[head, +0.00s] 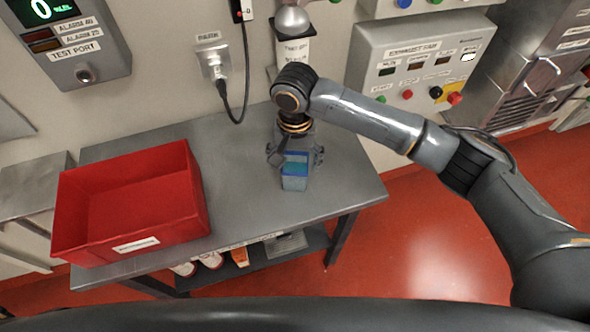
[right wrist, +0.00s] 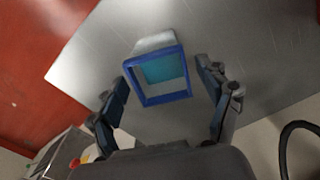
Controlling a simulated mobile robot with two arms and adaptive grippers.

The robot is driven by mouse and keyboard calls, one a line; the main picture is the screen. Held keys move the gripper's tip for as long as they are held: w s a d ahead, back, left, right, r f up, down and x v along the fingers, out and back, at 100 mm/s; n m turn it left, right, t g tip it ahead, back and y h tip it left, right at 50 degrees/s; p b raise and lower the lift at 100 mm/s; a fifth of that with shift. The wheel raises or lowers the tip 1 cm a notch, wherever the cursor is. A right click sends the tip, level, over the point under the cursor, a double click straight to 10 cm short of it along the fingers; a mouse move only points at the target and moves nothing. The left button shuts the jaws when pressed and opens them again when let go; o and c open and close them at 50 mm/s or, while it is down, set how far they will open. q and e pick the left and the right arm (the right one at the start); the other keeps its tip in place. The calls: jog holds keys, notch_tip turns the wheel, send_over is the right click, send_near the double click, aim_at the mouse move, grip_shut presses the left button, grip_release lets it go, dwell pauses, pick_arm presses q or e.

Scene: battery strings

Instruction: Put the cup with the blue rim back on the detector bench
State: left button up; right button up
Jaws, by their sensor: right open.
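The cup with the blue rim (head: 295,172) stands upright on the grey metal bench (head: 245,160), right of the red bin. In the right wrist view the cup (right wrist: 157,76) shows its square blue rim and a teal inside. My right gripper (head: 296,160) is above and just behind the cup in the head view. In the right wrist view its two open fingers (right wrist: 168,100) stand on either side of the cup's rim, with gaps on both sides. The cup is not gripped. My left gripper is not in view.
A large red bin (head: 200,205) takes up the left of the bench. A plug and cable (head: 240,105) hang on the wall behind. A lower shelf (head: 300,245) holds several small items. The bench's right end is clear.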

notch_tip(320, 180, up, 8)
jog(key=b, duration=0.1)
jog(key=shift+f, duration=0.25)
dwell(0.4)
